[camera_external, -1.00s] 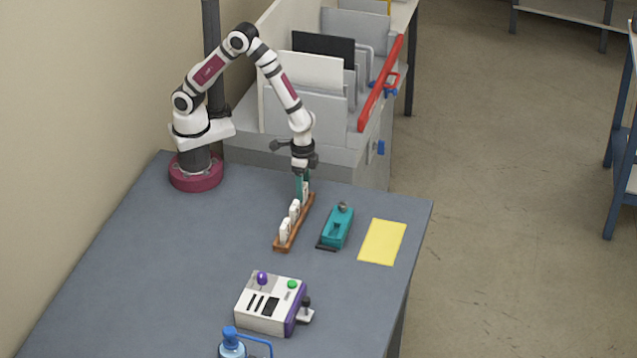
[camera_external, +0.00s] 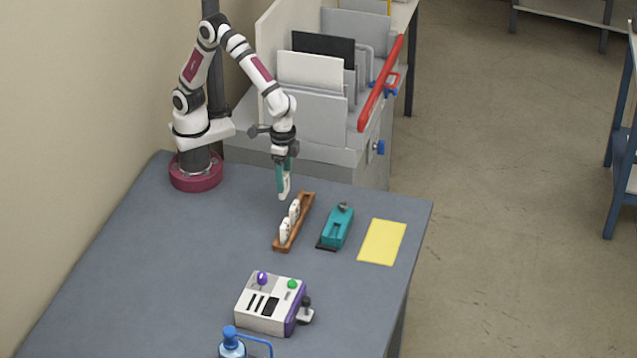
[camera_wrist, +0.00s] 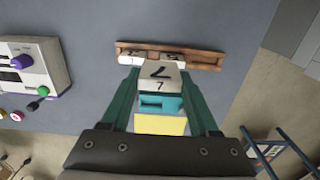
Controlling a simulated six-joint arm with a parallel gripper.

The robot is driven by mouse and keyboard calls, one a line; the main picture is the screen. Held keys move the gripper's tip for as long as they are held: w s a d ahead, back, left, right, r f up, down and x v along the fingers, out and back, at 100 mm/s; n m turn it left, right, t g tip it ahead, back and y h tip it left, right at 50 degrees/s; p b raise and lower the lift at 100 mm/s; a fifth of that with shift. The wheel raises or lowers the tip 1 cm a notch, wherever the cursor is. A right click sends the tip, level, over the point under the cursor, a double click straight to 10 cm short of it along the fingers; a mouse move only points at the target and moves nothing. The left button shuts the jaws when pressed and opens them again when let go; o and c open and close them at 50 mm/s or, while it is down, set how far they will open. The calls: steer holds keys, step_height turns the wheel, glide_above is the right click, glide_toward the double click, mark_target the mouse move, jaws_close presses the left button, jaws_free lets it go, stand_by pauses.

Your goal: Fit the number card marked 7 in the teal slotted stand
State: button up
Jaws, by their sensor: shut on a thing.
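My gripper (camera_external: 283,180) has teal fingers and is shut on the white card marked 7 (camera_wrist: 160,76). In the external view it holds the card (camera_external: 284,192) in the air, beside the far end of the wooden rack (camera_external: 307,203). The teal slotted stand (camera_external: 337,228) sits on the table to the right of the rack. In the wrist view the stand (camera_wrist: 160,103) shows just below the held card and is partly hidden by it.
The rack holds two other white cards (camera_external: 294,211), (camera_external: 285,231). A yellow sheet (camera_external: 382,242) lies right of the stand. A white and purple machine (camera_external: 270,304) and a blue-capped bottle (camera_external: 231,346) stand nearer. The table's left side is clear.

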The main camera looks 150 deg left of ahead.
steer(key=w+a+f, duration=0.1)
steer(key=w+a, duration=0.8)
steer(key=w, duration=0.2)
steer(key=shift+s+a+f, duration=0.1)
steer(key=shift+a+f, duration=0.1)
steer(key=shift+f, duration=1.3)
steer(key=shift+a+f, duration=0.15)
steer(key=shift+f, duration=1.35)
steer(key=shift+f, duration=1.2)
stand_by(0.4)
steer(key=o, duration=1.4)
steer(key=shift+o, duration=0.4)
step_height(320, 180, up, 8)
steer(key=shift+f, duration=0.25)
